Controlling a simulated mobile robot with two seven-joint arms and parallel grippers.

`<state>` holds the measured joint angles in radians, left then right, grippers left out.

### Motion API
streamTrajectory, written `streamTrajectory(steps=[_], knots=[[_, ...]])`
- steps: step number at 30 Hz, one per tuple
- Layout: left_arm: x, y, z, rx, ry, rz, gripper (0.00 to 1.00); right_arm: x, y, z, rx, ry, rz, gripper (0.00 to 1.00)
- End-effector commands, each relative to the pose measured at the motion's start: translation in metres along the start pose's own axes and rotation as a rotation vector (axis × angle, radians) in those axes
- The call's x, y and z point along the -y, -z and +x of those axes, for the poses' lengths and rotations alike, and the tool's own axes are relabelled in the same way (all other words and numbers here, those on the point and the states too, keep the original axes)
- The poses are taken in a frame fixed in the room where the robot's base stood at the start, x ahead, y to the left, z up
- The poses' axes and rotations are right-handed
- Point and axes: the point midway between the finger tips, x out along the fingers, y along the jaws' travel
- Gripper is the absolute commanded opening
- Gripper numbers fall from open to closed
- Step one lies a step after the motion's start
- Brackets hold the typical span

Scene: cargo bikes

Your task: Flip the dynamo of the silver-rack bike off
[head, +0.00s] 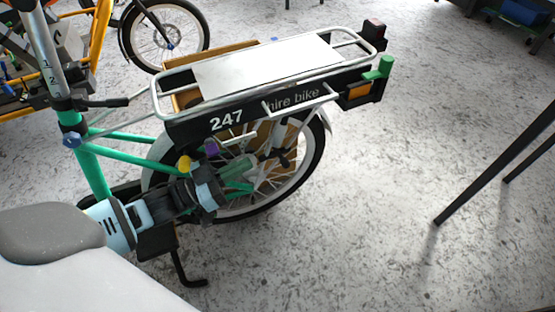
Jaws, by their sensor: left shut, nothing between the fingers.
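The bike with the silver rack (262,62) stands in the middle of the head view, with a green frame (125,152) and a black side panel marked "247 hire bike". Its rear wheel (310,165) is partly hidden by the panel and my left arm. My left gripper (222,188) reaches in from the left beside the wheel, shut and empty. A greenish-grey part (237,170) shows against the spokes close to the fingertips. I cannot tell for sure which part is the dynamo or how it is set. My right gripper is out of view.
A yellow knob (184,163) and a purple part (211,148) sit just above my left gripper. A kickstand (185,270) stands below. A yellow bike (97,40) is behind at the left. Dark legs (480,180) stand at the right. The floor between is clear.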

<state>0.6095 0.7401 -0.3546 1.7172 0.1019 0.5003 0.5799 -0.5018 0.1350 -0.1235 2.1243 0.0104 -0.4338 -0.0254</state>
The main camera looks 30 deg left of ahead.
Motion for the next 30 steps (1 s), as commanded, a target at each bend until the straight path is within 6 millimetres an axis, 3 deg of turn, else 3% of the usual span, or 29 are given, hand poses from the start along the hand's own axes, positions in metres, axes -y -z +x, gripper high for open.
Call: streamTrajectory(steps=[8, 24, 30], knots=[[0.0, -0.001, 0.008, -0.001, -0.001, 0.0, 0.0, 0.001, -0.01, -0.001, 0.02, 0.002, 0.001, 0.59], [0.0, -0.002, 0.1, -0.002, 0.0, 0.001, 0.0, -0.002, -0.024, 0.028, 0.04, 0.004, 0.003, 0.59], [0.0, -0.029, 0.091, 0.004, 0.002, -0.003, 0.0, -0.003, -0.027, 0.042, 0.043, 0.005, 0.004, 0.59]])
